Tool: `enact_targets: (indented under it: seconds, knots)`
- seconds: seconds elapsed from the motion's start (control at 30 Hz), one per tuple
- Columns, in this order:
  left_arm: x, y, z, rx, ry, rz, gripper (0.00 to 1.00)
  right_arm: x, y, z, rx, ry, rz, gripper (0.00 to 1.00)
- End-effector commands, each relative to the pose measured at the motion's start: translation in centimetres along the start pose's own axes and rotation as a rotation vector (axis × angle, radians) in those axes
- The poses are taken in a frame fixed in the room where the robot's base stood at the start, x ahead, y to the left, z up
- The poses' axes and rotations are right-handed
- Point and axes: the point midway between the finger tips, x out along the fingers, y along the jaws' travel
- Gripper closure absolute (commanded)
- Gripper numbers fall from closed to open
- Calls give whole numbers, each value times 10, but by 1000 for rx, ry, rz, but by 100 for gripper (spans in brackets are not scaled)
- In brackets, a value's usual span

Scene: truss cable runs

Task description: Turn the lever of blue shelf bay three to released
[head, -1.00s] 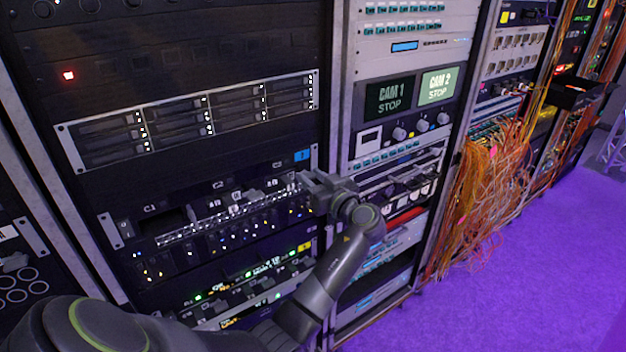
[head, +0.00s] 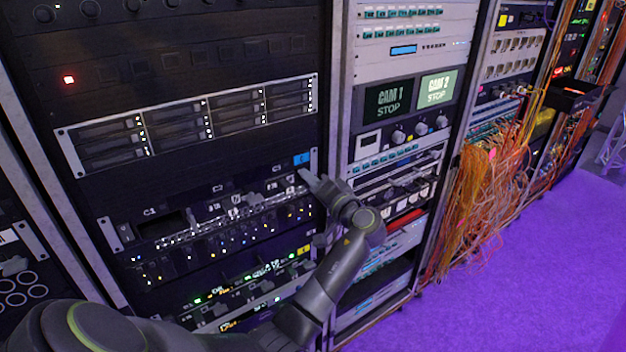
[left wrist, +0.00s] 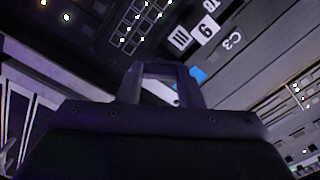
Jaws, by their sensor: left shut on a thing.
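The blue-tagged shelf (head: 135,232) is a black unit low in the left rack, with a blue tag (head: 301,158) at its upper right corner. Its bays carry small labels; a C3 label (left wrist: 233,40) shows in the left wrist view, beside tiles reading 6 and III. My left gripper (head: 312,178) is at the right end of this shelf, just below the blue tag. In the left wrist view, its fingers (left wrist: 158,82) are shut on a small part of the shelf front, apparently the bay three lever. The lever is mostly hidden by the gripper, so its position cannot be read. My right gripper is not in view.
A drive unit (head: 190,122) sits above the shelf, and a lit unit (head: 235,285) with a yellow tag below. A metal rack post (head: 338,110) is close right of my gripper. Orange cables (head: 490,195) hang farther right. The purple floor (head: 530,280) is clear.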

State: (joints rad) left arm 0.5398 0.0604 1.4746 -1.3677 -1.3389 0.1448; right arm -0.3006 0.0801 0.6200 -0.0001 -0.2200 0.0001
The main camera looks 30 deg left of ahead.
Motion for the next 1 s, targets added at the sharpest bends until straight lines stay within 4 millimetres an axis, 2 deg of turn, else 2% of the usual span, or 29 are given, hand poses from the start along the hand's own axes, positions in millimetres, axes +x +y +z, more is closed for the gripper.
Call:
enact_targets:
  seconds: [0.5,1.0]
  knots:
    - [0,-1,-2,433,3,-2,90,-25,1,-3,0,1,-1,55]
    - [0,1,-1,593,4,-3,90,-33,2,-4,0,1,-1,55]
